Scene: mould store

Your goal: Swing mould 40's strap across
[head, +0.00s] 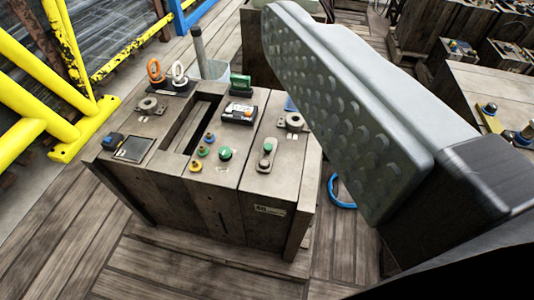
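The mould block (190,205) stands on the floor in the middle left, with a small label plate (270,211) on its front that seems to read 40. A seam runs front to back across its top. A short grey metal strap (266,158) lies on the right part, beside the seam and roughly along it, with a green spot near its far end. A green knob (225,153) sits left of the seam. My gripper shows as one large grey finger (345,115) at the right, its dimpled pad bare. The other finger is not visible. The finger is apart from the strap.
On the block's top are an open slot, a boxed device (239,113), lifting eyes (154,71), a round ring and small knobs. Yellow rails (45,80) stand at left. A blue hose (341,195) lies on the floor. More blocks (490,90) stand at right.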

